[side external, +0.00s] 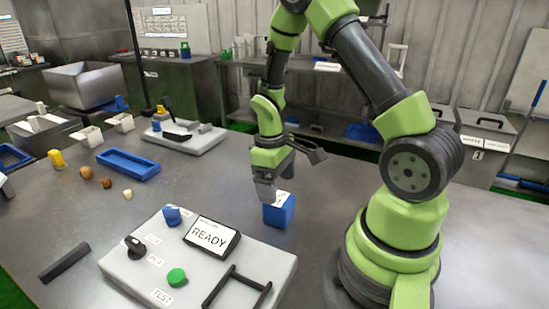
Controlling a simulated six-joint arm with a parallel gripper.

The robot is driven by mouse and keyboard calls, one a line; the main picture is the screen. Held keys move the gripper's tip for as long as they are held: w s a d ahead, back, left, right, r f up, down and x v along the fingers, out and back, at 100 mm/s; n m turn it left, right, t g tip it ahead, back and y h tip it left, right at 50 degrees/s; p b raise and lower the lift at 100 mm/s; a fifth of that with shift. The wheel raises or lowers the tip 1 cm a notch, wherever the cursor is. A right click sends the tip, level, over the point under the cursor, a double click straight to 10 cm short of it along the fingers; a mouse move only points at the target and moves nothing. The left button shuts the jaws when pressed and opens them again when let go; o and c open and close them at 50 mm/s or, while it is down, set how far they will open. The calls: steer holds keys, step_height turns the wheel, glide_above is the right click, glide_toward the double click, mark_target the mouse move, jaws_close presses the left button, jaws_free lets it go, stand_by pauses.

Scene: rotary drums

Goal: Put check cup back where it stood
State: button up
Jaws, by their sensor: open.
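My gripper (265,192) points down and is open, just left of and above a blue box-shaped container (279,213) with a white label at its top. The finger partly overlaps the container in this view, and I cannot tell if they touch. A smaller blue cup-like piece (172,216) sits on the back left of the grey control panel (210,262). I cannot read which of these two is the check cup. The panel carries a display reading READY (210,237), a black knob (134,247), a green button (177,277) and a black square frame (237,289).
A black bar (64,262) lies left of the panel. A blue tray (128,163), a yellow piece (57,159) and several small round items stand farther back left. Another grey panel (184,137) is at the table's rear. The table between is clear.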

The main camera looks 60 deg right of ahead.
steer(key=s+a+r+m+t, duration=0.1)
steer(key=a+r+t, duration=0.15)
steer(key=r, duration=0.65)
steer(key=s+a+r+m+t, duration=0.15)
steer(key=a+r, duration=0.25)
steer(key=r, duration=0.5)
steer(key=s+a+r+m+t+y, duration=0.1)
steer(key=s+a+r+t+y, duration=0.1)
steer(key=s+a+r+t, duration=0.2)
steer(key=s+a+r, duration=0.1)
steer(key=s+a, duration=0.1)
steer(key=shift+s+a+t, duration=0.15)
steer(key=shift+s+t, duration=0.15)
steer(key=shift+s, duration=0.1)
steer(key=shift+r+m, duration=0.1)
steer(key=shift+m, duration=0.15)
